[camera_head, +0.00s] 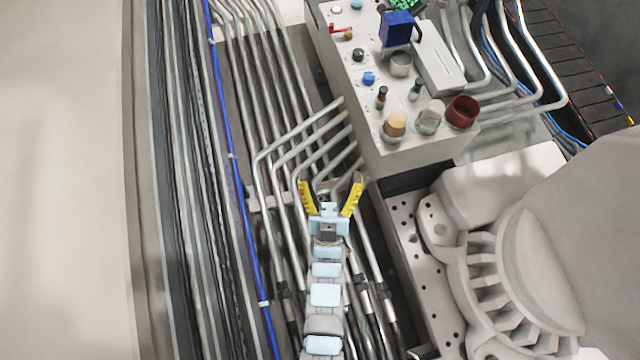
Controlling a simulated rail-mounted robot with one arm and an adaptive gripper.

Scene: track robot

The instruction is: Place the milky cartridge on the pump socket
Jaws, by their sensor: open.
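My gripper (330,193) is open and empty, its two yellow fingers spread apart. It is over the grey pipes, below and left of the light grey box. A whitish, see-through cylinder (429,121), which looks like the milky cartridge, stands upright near the front edge of the box top. It is between an amber-and-white cylinder (395,125) and a dark red cup (462,111). A grey-white round piece (400,65) sits farther back, below a blue block. I cannot tell which part is the pump socket. My gripper is clear of all these things.
The box top (345,74) also carries a blue block (397,28), a white rectangular case (437,60), a blue knob (369,78), and small dark-capped pegs (381,97). Metal pipes (290,160) run left of the box. A pale ribbed machine (510,280) fills the lower right.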

